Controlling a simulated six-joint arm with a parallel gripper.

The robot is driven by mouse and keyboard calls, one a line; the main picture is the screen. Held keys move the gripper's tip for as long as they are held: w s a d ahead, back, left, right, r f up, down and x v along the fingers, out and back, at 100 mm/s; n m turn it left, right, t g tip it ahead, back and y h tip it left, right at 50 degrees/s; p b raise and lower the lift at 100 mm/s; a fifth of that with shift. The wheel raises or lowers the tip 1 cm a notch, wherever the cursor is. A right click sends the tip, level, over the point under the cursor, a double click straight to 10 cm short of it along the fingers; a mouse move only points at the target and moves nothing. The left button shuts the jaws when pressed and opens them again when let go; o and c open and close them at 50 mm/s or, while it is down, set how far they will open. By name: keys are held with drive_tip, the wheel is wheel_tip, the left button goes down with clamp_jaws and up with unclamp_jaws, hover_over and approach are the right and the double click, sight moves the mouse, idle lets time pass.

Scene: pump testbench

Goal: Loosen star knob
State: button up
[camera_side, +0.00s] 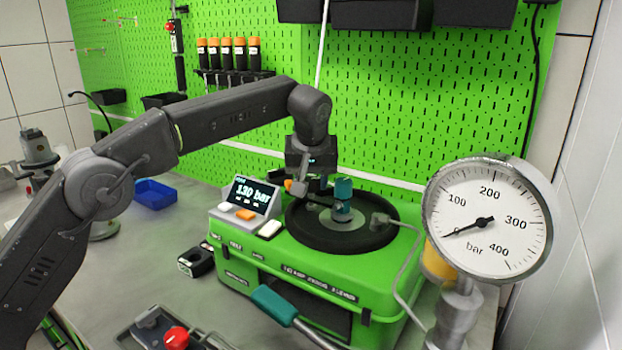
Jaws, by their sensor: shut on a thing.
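My gripper (310,184) points down over the left part of the round black top (375,237) of the green pump testbench (285,258). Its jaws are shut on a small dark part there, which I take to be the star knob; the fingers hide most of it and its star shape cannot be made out. A small orange part (288,185) shows just left of the fingers. A teal cylindrical fitting (343,190) stands upright at the middle of the black top, just right of my gripper.
A display unit (248,194) reading 130 bar sits left of the black top. A large pressure gauge (490,218) stands at the right, near a grey hose. A teal-handled lever (272,305) sticks out in front. A red button (176,338) and blue bin (155,193) are at left.

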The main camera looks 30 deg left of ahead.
drive_tip(key=shift+n+g+y, duration=0.6)
drive_tip(key=shift+n, duration=1.3)
drive_tip(key=o, duration=0.9)
